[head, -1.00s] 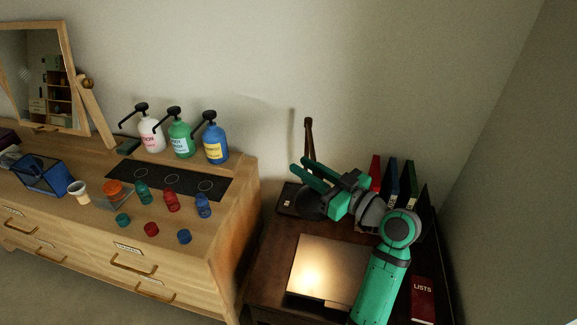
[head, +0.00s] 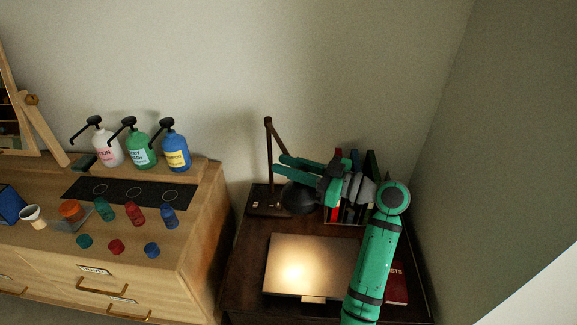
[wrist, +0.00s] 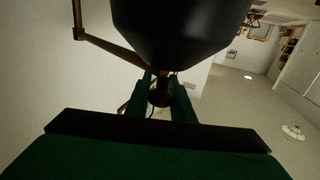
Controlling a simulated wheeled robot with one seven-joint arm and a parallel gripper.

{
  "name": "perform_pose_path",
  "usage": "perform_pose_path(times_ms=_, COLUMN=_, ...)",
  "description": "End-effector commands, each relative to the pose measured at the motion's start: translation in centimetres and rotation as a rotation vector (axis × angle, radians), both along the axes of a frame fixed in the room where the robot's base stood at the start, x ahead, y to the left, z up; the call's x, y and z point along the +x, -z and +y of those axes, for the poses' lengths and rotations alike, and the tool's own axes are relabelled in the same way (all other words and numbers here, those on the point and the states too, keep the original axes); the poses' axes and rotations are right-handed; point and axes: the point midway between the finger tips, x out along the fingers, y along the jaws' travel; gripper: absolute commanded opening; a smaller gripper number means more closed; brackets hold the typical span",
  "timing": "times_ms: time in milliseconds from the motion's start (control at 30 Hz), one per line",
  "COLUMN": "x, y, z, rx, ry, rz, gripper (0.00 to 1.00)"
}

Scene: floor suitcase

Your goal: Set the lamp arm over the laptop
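The desk lamp has a thin brown post (head: 268,160) on a dark base, a slanting arm (head: 279,136) and a black shade (head: 298,198). The laptop (head: 288,283) is closed or flat on the desk, lit by a warm glow. My gripper (head: 279,164) reaches left above the shade, one finger on each side of the lamp's neck. In the wrist view the shade (wrist: 185,25) fills the top, and my gripper (wrist: 161,80) appears closed around the dark neck (wrist: 160,94); exact contact is partly hidden.
Upright books (head: 370,165) stand behind my gripper, and a red book (head: 397,285) lies right of the laptop. A wooden dresser (head: 195,225) at left holds pump bottles (head: 175,152) and small coloured containers. The wall is close behind the lamp.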

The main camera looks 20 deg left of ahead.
Motion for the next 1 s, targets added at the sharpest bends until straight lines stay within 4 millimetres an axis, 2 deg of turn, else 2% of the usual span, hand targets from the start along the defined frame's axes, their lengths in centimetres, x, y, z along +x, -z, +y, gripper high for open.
perform_pose_path(times_ms=33, x=0.0, y=0.1, z=0.0, rx=-0.002, ry=0.002, rz=0.002, gripper=0.31)
perform_pose_path(times_ms=67, x=0.0, y=0.1, z=0.0, rx=-0.002, ry=0.002, rz=0.002, gripper=0.38)
perform_pose_path(times_ms=467, x=0.0, y=0.0, z=-0.6, rx=-0.001, ry=0.003, rz=0.001, gripper=0.38)
perform_pose_path(times_ms=567, x=-0.1, y=0.0, z=-1.8, rx=-0.001, ry=0.005, rz=0.001, gripper=0.38)
perform_pose_path(times_ms=800, x=-0.8, y=0.0, z=-6.4, rx=0.000, ry=0.006, rz=0.001, gripper=0.38)
perform_pose_path(times_ms=1000, x=-1.3, y=0.1, z=-9.4, rx=-0.001, ry=0.004, rz=0.001, gripper=0.38)
